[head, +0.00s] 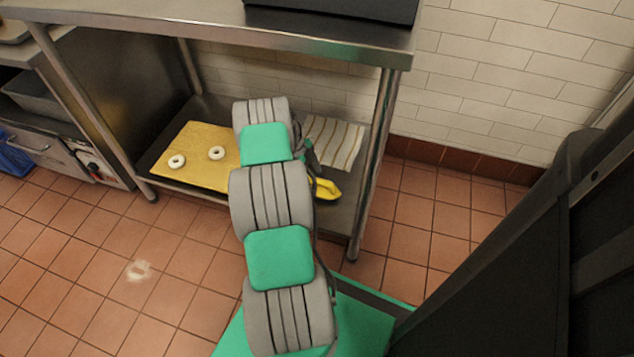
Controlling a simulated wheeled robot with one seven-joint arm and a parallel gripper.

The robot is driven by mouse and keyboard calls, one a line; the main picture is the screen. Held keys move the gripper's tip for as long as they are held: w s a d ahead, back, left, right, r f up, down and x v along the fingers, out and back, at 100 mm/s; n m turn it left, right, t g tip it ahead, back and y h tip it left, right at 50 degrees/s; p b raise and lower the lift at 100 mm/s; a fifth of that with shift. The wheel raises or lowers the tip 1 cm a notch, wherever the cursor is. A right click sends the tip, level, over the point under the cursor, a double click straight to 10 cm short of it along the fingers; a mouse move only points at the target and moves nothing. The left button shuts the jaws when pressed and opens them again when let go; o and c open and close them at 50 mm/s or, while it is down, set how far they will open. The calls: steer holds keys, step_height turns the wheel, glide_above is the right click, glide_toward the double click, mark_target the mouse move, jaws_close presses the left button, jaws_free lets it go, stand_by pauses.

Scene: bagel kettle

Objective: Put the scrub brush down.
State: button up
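A yellow object, seemingly the scrub brush (328,190), shows at the right front part of the low steel shelf (348,215), just right of my arm. Its left end is hidden behind my arm. My arm reaches down and forward to this shelf. Dark parts of my gripper (308,154) show beside the arm, just above and left of the yellow object. The fingertips are hidden, so I cannot tell whether they hold it or whether it rests on the shelf.
A striped cloth (332,141) lies behind the yellow object. A tan board (203,138) with two pale rings of dough (217,153) lies left of my arm. The steel tabletop (220,30) overhangs the shelf, with a table leg (376,150) close on the right.

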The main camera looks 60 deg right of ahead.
steer(key=p+v, duration=0.1)
steer(key=v, duration=0.6)
steer(key=shift+w+r+p, duration=0.1)
steer(key=shift+r+p, duration=0.15)
steer(key=shift+p, duration=0.15)
steer(key=w+a+r+n+t+h, duration=0.1)
steer(key=w+a+r+n+t, duration=0.1)
steer(key=w+a+r+n, duration=0.65)
steer(key=w+a+r+n+t, duration=0.1)
steer(key=w+a+r+n, duration=0.5)
steer(key=a+r, duration=0.4)
steer(key=s+a+r+n+t, duration=0.1)
steer(key=s+a+r+n, duration=0.1)
steer(key=a+n, duration=0.4)
steer(key=s+a+r+n+t+y, duration=0.1)
steer(key=s+a+n, duration=0.4)
steer(key=a, duration=0.9)
steer(key=s+a+r+n+t, duration=0.1)
steer(key=s+a+n, duration=0.3)
steer(key=a+n, duration=0.4)
steer(key=shift+a+r+n+y, duration=0.35)
steer(key=shift+a+r+y, duration=0.05)
steer(key=shift+a+r, duration=0.55)
steer(key=shift+s, duration=0.1)
